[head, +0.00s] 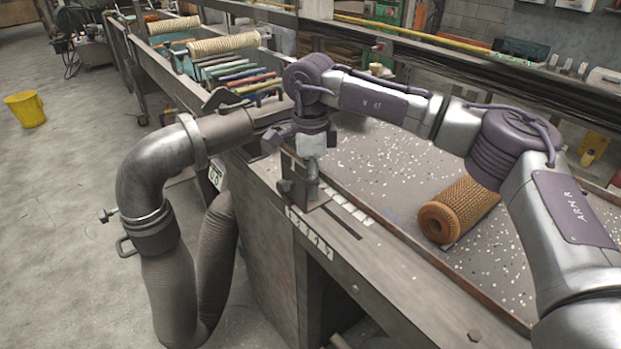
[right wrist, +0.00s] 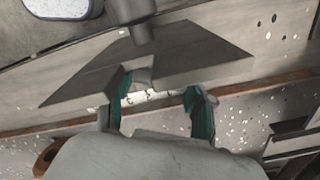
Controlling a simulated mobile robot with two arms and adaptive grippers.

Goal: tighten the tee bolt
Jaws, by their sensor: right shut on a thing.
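My right gripper (head: 308,160) reaches down onto a dark metal clamp block (head: 297,190) on the near edge of the bench. In the right wrist view the teal-padded fingers of my right gripper (right wrist: 158,92) are closed about a small grey metal piece (right wrist: 143,77) at the block's wedge-shaped plate (right wrist: 200,62). I take this piece for the tee bolt; most of it is hidden, and its turn angle cannot be seen. A brown mesh tube (head: 462,206) lies on the speckled bench top (head: 385,165), right of the clamp and apart from it. My left gripper does not show.
A large metal duct elbow (head: 150,165) with grey hose stands left of the bench, close to the clamp. Colored rods (head: 240,78) and a pale roll (head: 225,43) lie farther back. A dark rail (head: 470,75) runs behind. A yellow bucket (head: 26,109) stands on open floor.

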